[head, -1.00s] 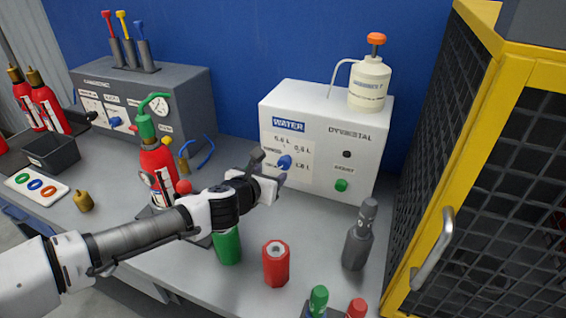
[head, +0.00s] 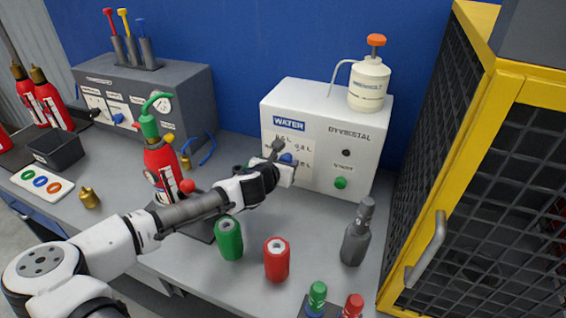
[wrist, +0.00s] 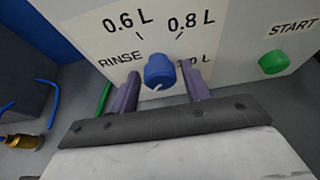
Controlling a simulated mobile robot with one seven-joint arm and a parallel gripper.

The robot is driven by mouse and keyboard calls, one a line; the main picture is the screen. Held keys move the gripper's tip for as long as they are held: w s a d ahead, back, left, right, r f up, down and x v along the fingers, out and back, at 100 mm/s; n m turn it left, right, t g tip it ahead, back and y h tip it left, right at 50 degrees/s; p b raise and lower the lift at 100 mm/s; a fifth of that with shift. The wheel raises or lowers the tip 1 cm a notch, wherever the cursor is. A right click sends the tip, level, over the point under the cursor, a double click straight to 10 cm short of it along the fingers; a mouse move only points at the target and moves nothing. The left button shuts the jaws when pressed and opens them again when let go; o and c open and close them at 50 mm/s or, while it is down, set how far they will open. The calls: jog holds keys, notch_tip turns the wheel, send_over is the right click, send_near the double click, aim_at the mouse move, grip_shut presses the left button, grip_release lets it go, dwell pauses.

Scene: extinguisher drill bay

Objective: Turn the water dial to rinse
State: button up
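The blue water dial (head: 287,158) is on the front of the white WATER box (head: 310,108). In the wrist view the dial (wrist: 158,70) is surrounded by the labels RINSE at left, 0.6 L and 0.8 L above, and a partly hidden 1.0 L at right. A small white mark shows low on the knob; which label it points to is unclear. My gripper (wrist: 160,92) is open, with one finger on each side of the dial and visible gaps to it. In the head view my gripper (head: 282,160) is at the panel and partly covers the labels.
A green START button (wrist: 273,62) is right of the dial. A white bottle with an orange top (head: 369,85) stands on the box. Red (head: 277,262) and green (head: 229,240) cylinders and a dark grey bottle (head: 356,238) stand in front. A yellow-framed cage (head: 450,170) bounds the right.

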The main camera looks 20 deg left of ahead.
jog(key=c, duration=0.8)
jog(key=shift+o, duration=0.2)
jog(key=shift+d+f+m+t+y+b, duration=0.1)
jog(key=shift+m+t+y+b, duration=0.15)
jog(key=shift+m+y+b, duration=0.9)
jog(key=shift+d+m+t+y+b, duration=0.15)
jog(key=shift+m+y+b, duration=0.35)
jog(key=shift+m+b, duration=0.8)
jog(key=shift+d+f+m+t+y+b, duration=0.1)
jog(key=shift+m+t+y+b, duration=0.2)
jog(key=shift+m+y+b, duration=0.95)
jog(key=shift+r+m+h+p, duration=0.1)
jog(key=shift+m+h+p, duration=0.2)
jog(key=shift+m+p, duration=0.2)
